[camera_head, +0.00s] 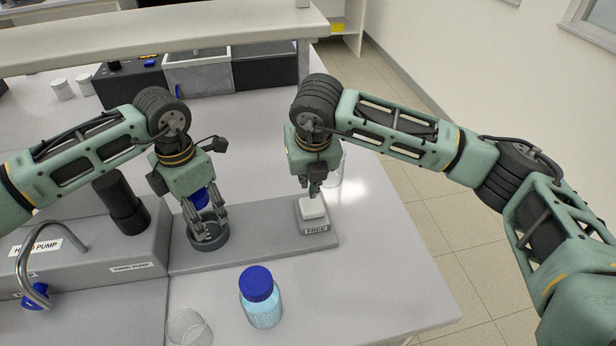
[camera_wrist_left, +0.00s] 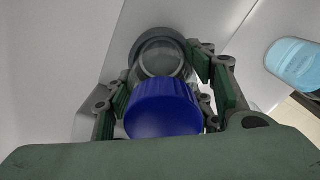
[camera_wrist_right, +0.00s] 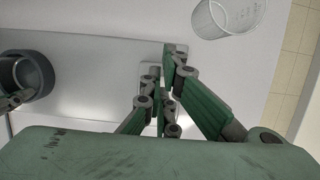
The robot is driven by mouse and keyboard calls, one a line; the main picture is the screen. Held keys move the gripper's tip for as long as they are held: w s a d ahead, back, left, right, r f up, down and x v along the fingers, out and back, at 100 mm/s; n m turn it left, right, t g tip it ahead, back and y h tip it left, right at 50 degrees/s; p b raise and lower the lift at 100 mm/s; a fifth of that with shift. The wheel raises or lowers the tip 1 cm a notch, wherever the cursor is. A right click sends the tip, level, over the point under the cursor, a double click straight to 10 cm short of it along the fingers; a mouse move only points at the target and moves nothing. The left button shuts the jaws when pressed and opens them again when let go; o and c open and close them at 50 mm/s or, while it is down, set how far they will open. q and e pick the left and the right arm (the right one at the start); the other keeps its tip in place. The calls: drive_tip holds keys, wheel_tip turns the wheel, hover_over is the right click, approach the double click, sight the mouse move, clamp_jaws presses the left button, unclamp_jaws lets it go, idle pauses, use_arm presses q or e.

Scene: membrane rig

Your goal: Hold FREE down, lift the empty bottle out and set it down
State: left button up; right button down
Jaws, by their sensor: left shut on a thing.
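The empty bottle, clear with a blue cap (camera_head: 200,198), is at the dark round holder (camera_head: 208,238) on the grey base plate. My left gripper (camera_head: 206,218) is shut on this bottle from above. The left wrist view shows the blue cap (camera_wrist_left: 163,108) between the fingers and the holder ring (camera_wrist_left: 137,48) beyond it. I cannot tell whether the bottle's foot still sits in the ring. The white FREE button (camera_head: 312,208) is on a small block at the plate's right end. My right gripper (camera_head: 315,190) is shut, its fingertips just over or on the button; contact is unclear.
A blue-capped bottle of light blue liquid (camera_head: 262,302) and a clear beaker (camera_head: 188,328) stand in front. Another clear beaker (camera_head: 338,170) stands behind the right gripper. The hand pump unit (camera_head: 90,245) is at left. The table right of the blue bottle is clear.

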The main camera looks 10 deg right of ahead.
use_arm(q)
drive_tip(key=shift+w+a+r, duration=0.1)
drive_tip(key=shift+w+r, duration=0.05)
use_arm(e)
drive_tip(key=shift+f, duration=0.25)
drive_tip(key=shift+f, duration=1.3)
use_arm(q)
drive_tip(key=shift+s, duration=0.2)
use_arm(e)
drive_tip(key=shift+s+f, duration=0.15)
drive_tip(key=shift+f, duration=0.1)
